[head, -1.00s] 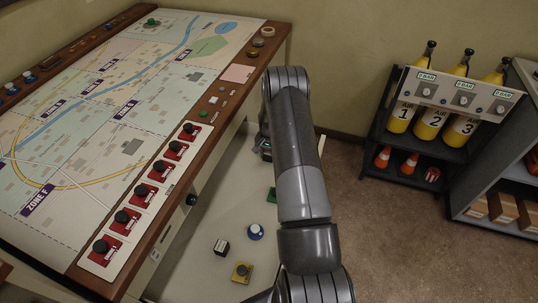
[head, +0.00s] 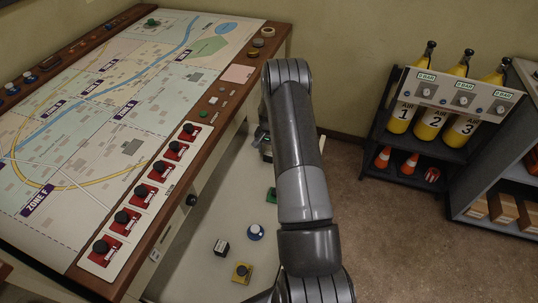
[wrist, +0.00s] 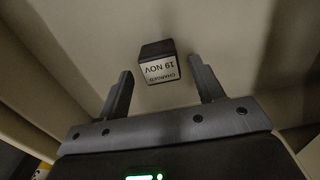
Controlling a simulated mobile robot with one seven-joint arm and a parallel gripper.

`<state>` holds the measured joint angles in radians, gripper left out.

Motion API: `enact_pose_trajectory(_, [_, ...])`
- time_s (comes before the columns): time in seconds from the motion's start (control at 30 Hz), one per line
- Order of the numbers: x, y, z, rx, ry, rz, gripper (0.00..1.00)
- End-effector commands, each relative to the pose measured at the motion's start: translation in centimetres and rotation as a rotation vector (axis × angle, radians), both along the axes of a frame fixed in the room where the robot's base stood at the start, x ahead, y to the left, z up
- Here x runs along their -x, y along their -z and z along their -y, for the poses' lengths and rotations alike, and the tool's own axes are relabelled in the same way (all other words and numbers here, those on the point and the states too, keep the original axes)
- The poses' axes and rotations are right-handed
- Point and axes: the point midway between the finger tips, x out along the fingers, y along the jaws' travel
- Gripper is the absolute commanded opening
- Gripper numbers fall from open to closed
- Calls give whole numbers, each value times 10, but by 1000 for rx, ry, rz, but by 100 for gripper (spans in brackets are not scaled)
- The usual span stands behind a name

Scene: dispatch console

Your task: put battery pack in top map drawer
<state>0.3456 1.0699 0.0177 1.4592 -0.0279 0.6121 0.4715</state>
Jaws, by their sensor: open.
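A small black block with a white label reading "CHARGED 19 NOV", likely the battery pack (wrist: 158,62), lies on a pale surface in the wrist view. My gripper (wrist: 160,80) is open, its two fingers apart on either side of the block's near end; I see no contact. In the head view my gripper (head: 262,136) is mostly hidden behind my arm. A dark block (head: 266,153) shows just below it there. The pale surface (head: 195,240) beside the map console looks like an open drawer or lower shelf; I cannot tell which.
The map console (head: 120,110) stands left. A rack of yellow air cylinders (head: 430,122) stands right.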

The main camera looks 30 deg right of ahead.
Motion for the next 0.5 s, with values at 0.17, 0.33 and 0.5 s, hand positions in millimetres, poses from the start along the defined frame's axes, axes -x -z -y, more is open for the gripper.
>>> enact_pose_trajectory(0.17, [-1, -41, 0, 1, 0, 4, 62])
enact_pose_trajectory(0.33, [-1, -70, 0, 1, -1, 2, 62])
enact_pose_trajectory(0.5, [0, -86, -1, 1, -1, 2, 62])
